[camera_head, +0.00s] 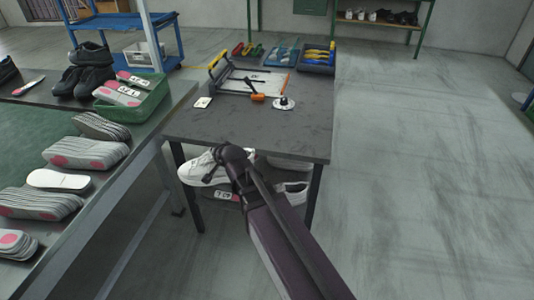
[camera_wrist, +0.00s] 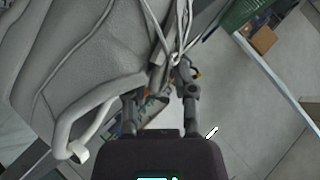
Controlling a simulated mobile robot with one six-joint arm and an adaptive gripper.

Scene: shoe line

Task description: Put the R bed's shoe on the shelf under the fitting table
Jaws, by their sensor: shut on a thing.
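My gripper (camera_head: 216,160) is shut on a white shoe (camera_head: 196,170) just below the near edge of the dark-topped fitting table (camera_head: 240,137). In the wrist view my gripper (camera_wrist: 163,105) has its fingers at the edge of the pale shoe (camera_wrist: 75,60), whose laces hang loose; the shoe fills the left side. Under the table, another white shoe (camera_head: 296,189) shows to the right of my arm. Grey pads with a label (camera_head: 222,195) show under the held shoe. My arm hides much of the shelf, so I cannot tell whether the held shoe touches it.
On the table lie a frame-like fixture (camera_head: 250,80), an orange-handled tool (camera_head: 257,97) and a round white piece (camera_head: 284,103). A bench at left holds insole stacks (camera_head: 85,153), black shoes (camera_head: 82,80) and a green crate (camera_head: 135,106). Floor at right is clear.

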